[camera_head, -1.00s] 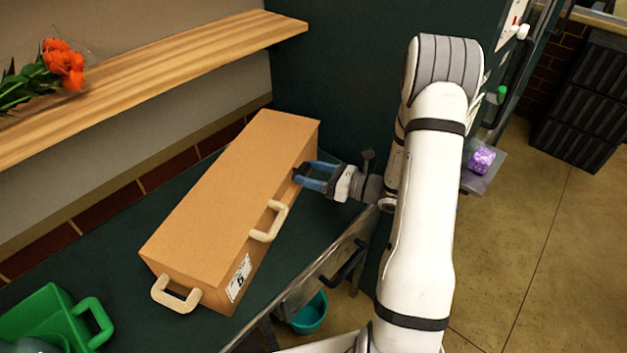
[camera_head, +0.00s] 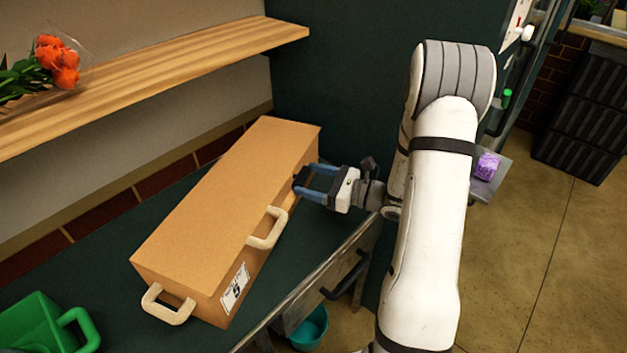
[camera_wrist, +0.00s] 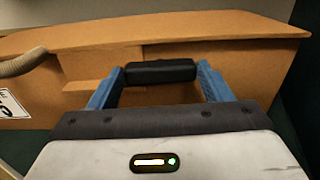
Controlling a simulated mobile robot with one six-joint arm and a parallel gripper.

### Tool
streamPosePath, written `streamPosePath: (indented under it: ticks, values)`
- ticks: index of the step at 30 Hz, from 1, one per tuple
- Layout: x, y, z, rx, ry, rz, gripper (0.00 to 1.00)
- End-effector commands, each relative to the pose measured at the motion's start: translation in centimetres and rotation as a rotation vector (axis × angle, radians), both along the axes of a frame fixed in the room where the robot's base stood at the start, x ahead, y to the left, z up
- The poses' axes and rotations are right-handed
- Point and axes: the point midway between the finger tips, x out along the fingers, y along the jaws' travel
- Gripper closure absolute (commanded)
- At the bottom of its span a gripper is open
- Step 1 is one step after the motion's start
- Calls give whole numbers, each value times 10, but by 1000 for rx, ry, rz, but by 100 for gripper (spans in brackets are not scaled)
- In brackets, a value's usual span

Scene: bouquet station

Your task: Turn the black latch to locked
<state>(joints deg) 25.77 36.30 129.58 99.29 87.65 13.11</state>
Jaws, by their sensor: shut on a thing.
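The black latch (camera_wrist: 160,72) sits on the front side of a long orange-brown box (camera_head: 215,200). In the wrist view it lies level, as a short dark bar. My gripper (camera_head: 305,183) reaches the box's front side near its right end. Its blue fingers are shut on the latch, one at each end of it, as the wrist view (camera_wrist: 158,82) shows. In the head view the fingers partly hide the latch. I cannot tell from these frames whether the latch is locked.
The box has a cream handle on its front (camera_head: 268,230) and another on its near end (camera_head: 168,304). It stands on a dark green worktop (camera_head: 215,338). A green container (camera_head: 40,325) is at lower left. A wooden shelf (camera_head: 170,75) with orange flowers (camera_head: 58,60) runs above.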

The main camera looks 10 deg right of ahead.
Motion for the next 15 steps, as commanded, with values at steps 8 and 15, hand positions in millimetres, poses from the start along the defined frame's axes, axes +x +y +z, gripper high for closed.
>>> streamPosePath:
  ticks: [8, 15]
  values:
    - [0, 0, 0, -1, -2, 0, 11]
    - [0, 0, 0, -1, -1, -1, 5]
